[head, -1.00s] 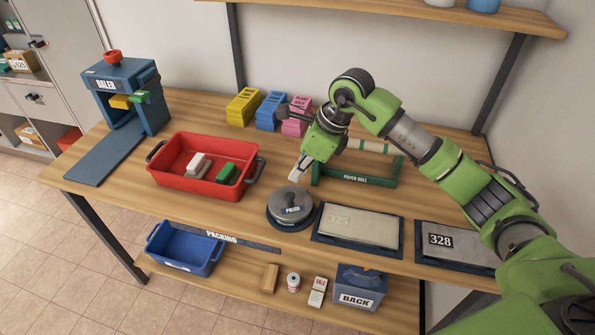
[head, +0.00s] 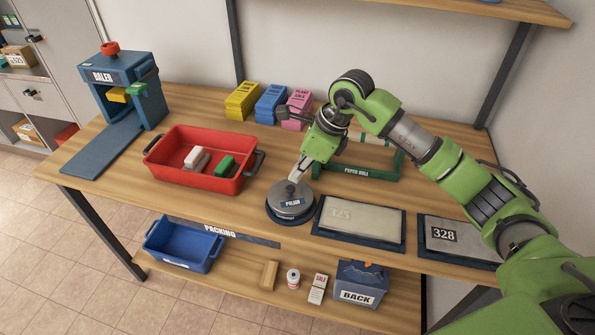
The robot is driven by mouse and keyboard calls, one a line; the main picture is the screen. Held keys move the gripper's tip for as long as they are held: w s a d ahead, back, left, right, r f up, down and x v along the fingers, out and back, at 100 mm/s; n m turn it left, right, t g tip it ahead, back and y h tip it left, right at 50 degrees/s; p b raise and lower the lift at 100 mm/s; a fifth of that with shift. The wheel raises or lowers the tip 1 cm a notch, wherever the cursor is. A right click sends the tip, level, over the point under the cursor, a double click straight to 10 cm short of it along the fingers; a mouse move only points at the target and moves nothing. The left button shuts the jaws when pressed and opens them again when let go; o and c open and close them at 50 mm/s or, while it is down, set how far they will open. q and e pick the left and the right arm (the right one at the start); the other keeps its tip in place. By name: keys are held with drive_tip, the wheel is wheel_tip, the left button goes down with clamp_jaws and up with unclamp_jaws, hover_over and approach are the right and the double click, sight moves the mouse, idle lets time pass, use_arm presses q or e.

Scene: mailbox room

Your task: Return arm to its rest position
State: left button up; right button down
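My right arm (head: 420,150) comes in from the right and reaches over the table. My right gripper (head: 296,177) points down just above the round grey polish tin (head: 290,201). Whether its fingertips touch the tin's knob, and whether they are open or shut, I cannot tell. My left gripper is not in view.
A red tray (head: 170,179) with a white and a green block stands left of the tin. A green paper-roll holder (head: 355,172) stands behind the gripper. A blue baler (head: 125,85) is at the left.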

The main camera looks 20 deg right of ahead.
sight(294, 188)
drive_tip(key=shift+f+b, duration=1.35)
drive_tip(key=shift+f, duration=0.35)
drive_tip(key=shift+r, duration=0.2)
wheel_tip(294, 188, up, 7)
drive_tip(key=p, duration=0.4)
drive_tip(key=shift+f, duration=0.15)
idle(0.5)
